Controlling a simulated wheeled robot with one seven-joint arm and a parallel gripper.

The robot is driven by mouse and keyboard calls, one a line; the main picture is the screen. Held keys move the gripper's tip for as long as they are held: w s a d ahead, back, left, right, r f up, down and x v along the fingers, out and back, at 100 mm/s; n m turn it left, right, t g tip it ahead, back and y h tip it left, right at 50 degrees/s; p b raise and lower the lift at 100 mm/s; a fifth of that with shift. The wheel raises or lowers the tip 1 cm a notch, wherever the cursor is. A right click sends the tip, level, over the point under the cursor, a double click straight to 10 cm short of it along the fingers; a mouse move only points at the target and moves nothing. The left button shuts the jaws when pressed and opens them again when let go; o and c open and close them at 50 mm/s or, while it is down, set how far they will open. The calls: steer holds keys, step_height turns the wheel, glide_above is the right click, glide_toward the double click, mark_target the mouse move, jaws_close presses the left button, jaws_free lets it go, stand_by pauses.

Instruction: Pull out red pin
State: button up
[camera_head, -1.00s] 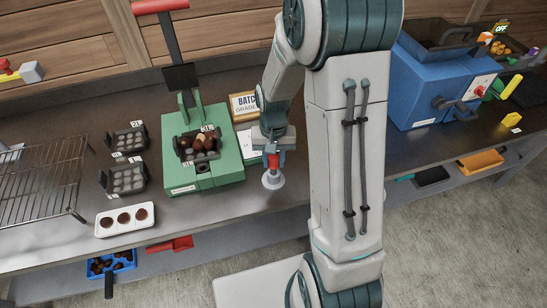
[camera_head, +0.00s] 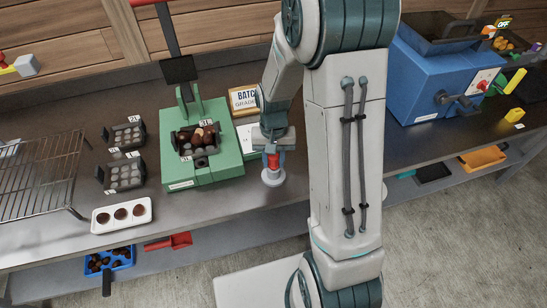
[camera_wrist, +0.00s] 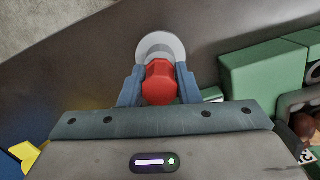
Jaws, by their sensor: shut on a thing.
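The red pin (camera_wrist: 160,84) stands out from a round grey base (camera_wrist: 160,42) in the wrist view. My gripper (camera_wrist: 158,86) is shut on the red pin, with a blue-grey finger on either side of it. In the head view the red pin (camera_head: 273,161) shows below my gripper (camera_head: 272,160), just above the grey base (camera_head: 272,178), at the right of the green press. I cannot tell whether the pin is still seated in the base.
The green press (camera_head: 215,170) holds a tray with brown chestnuts. A white tray (camera_head: 147,211) with three brown pieces and a wire rack (camera_head: 35,172) are at left. A blue machine (camera_head: 420,90) stands at right. Dark counter is bare near the front edge.

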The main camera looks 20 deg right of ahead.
steer(key=shift+f+b, duration=0.3)
steer(key=shift+f, duration=0.2)
steer(key=o, duration=1.1)
steer(key=shift+r, duration=0.1)
steer(key=r, duration=0.4)
steer(key=w+r, duration=0.1)
steer(key=r, duration=0.8)
steer(key=shift+w+d+r, duration=0.15)
steer(key=shift+r, duration=0.15)
steer(key=s+r+n+t, duration=0.1)
steer(key=s, duration=0.4)
steer(key=s+r+n+t, duration=0.1)
steer(key=s+r, duration=0.1)
steer(key=s, duration=0.3)
steer(key=s+r+n+t, duration=0.1)
steer(key=s+t, duration=0.1)
steer(key=s, duration=0.3)
steer(key=shift+s+a+r, duration=0.2)
steer(key=shift+s+r, duration=0.05)
steer(key=shift+r, duration=0.15)
